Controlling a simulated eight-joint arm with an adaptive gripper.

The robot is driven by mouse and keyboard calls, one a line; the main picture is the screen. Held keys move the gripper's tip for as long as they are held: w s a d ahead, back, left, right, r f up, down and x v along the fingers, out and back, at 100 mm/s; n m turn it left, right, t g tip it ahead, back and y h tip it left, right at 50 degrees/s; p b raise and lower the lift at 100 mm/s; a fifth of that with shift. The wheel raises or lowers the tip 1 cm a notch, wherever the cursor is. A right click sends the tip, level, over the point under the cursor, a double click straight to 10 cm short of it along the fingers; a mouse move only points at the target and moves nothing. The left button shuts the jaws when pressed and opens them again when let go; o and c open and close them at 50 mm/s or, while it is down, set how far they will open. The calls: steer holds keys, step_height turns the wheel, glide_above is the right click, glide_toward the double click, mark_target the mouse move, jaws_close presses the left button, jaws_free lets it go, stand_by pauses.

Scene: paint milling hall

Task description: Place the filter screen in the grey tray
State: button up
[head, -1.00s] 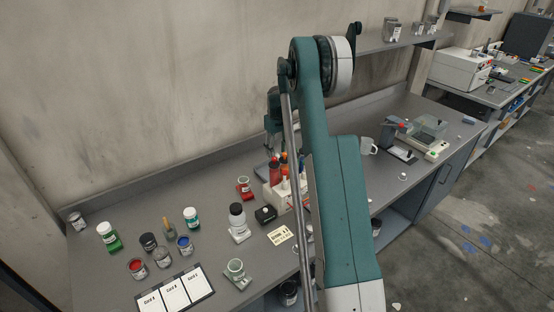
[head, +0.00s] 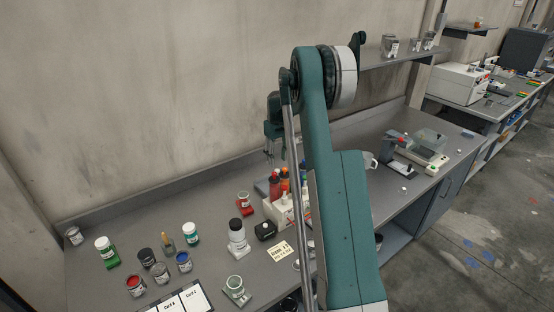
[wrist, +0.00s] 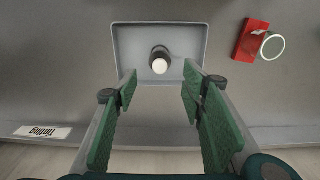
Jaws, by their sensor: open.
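In the wrist view the grey tray (wrist: 124,50) lies on the bench beyond my fingertips. A small dark round piece with a pale round top (wrist: 160,62), which I take to be the filter screen, stands inside the tray near its middle. My gripper (wrist: 160,88) is open, its green pads wide apart with nothing between them, and the piece is clear of them. In the head view my gripper (head: 269,157) hangs above the back of the bench. A bit of the tray (head: 262,187) shows below it, beside the bottles; the piece cannot be made out there.
A red block with a clear ring-rimmed vessel (wrist: 254,42) is right of the tray. In the head view red-and-orange-topped bottles (head: 280,185) crowd the tray's right. The bench behind is clear.

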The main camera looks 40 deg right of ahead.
steer(key=shift+r, duration=0.1)
steer(key=s+a+r+t, duration=0.2)
steer(key=s+a+r, duration=0.7)
steer(key=a+r, duration=0.35)
steer(key=s+a+r+t, duration=0.1)
steer(key=s+a+r, duration=0.7)
steer(key=a+r, duration=0.45)
steer(key=s+a+f+t, duration=0.2)
steer(key=s+a, duration=0.8)
steer(key=s, duration=0.5)
steer(key=s+a+f+t, duration=0.2)
steer(key=s+a, duration=0.8)
steer(key=s, duration=0.5)
steer(key=shift+f, duration=0.55)
steer(key=shift+s+f, duration=0.1)
